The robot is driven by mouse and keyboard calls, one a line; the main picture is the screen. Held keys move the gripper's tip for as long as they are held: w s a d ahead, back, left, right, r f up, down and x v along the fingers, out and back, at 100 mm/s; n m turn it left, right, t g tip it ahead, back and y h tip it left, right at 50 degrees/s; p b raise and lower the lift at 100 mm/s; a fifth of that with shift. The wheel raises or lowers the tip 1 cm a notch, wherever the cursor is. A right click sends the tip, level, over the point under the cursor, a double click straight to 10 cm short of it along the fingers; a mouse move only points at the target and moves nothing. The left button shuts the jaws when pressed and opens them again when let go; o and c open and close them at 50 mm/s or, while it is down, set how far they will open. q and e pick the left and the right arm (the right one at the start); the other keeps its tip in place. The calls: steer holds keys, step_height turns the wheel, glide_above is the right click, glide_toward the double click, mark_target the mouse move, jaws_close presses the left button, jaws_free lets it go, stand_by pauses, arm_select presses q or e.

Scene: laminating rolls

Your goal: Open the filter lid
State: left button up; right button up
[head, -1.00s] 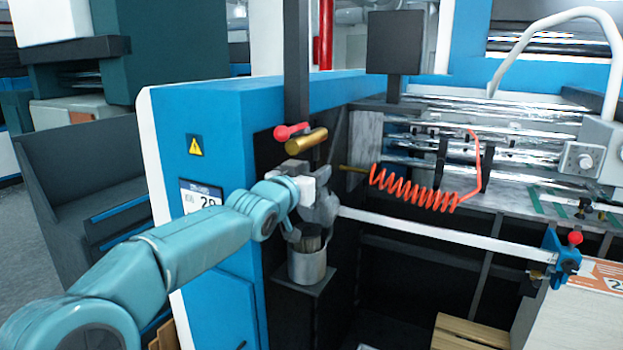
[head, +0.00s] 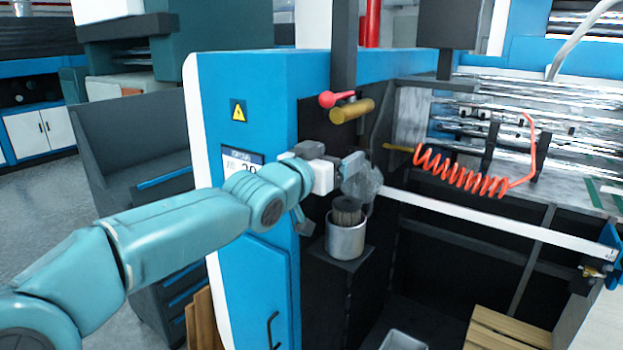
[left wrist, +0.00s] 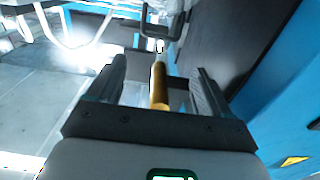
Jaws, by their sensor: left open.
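A silver metal cup (head: 346,238) stands on a dark ledge at the machine's side. A dark ribbed round piece (head: 347,211) sticks up from its mouth. I cannot clearly tell a separate filter lid. My left gripper (head: 362,178) is open, pointing right, just above the cup in the head view; it hides the panel behind. A gold cylinder (head: 352,110) with a red knob (head: 328,99) is above it. In the left wrist view, a gold cylinder (left wrist: 159,84) shows between the open fingers (left wrist: 160,76); contact cannot be told. My right gripper is out of view.
The blue machine cabinet (head: 225,135) with a yellow warning sign (head: 238,110) is beside my left arm. A white bar (head: 480,220) runs right from near the gripper. An orange coiled hose (head: 460,172) hangs behind. A wooden pallet (head: 505,335) lies lower right.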

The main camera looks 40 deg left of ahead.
arm_select(q)
steer(key=s, duration=0.8)
steer(key=shift+p, duration=0.3)
steer(key=shift+s, duration=0.1)
